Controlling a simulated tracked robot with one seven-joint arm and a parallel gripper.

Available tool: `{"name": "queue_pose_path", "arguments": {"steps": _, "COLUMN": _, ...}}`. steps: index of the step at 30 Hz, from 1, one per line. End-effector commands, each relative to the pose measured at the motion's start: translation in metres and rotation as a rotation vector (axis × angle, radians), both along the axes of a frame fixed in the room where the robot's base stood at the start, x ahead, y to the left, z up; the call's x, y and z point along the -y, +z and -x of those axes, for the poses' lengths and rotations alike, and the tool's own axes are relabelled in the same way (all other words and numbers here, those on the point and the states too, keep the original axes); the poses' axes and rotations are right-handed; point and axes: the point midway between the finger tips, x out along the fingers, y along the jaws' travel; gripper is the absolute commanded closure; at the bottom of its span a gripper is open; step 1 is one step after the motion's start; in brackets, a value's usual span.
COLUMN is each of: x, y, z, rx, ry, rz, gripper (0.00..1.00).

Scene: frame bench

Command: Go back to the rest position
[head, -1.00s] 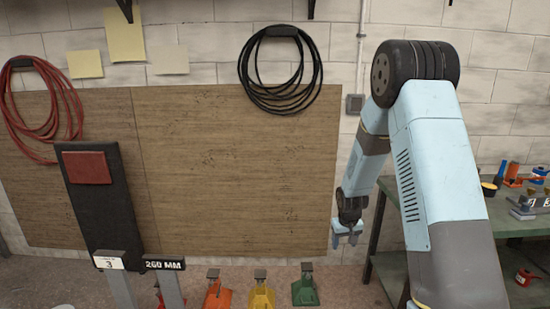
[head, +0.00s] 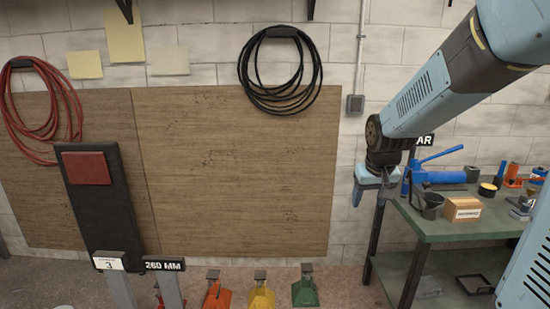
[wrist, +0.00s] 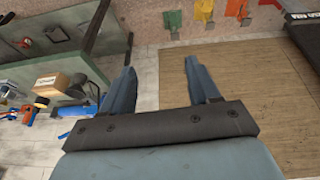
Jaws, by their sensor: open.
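My gripper (head: 369,193) hangs at the end of my blue and grey arm in the head view, in front of the block wall and by the left corner of the green workbench. In the wrist view my gripper (wrist: 158,68) shows two blue fingers spread apart, with nothing between them. No held object is seen in either view.
The green workbench (head: 455,228) at right carries a blue tool (head: 440,176), a cardboard box (head: 462,209) and a dark cup (head: 430,204). Orange, yellow and green (head: 305,287) stands line the floor. A dark padded post (head: 100,210) stands at left.

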Motion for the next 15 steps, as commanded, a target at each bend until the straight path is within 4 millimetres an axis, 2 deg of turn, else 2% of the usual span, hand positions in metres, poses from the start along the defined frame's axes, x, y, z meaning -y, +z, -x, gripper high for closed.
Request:
{"name": "queue_pose_path", "arguments": {"steps": 1, "x": 0.000, "y": 0.011, "z": 0.012, "rx": 0.012, "ry": -0.002, "rz": -0.002, "gripper": 0.39}}
{"name": "queue_pose_path", "arguments": {"steps": 6, "x": -0.001, "y": 0.037, "z": 0.050, "rx": 0.038, "ry": -0.009, "rz": -0.012, "gripper": 0.39}}
{"name": "queue_pose_path", "arguments": {"steps": 15, "x": -0.004, "y": 0.071, "z": 0.119, "rx": 0.082, "ry": -0.018, "rz": -0.027, "gripper": 0.39}}
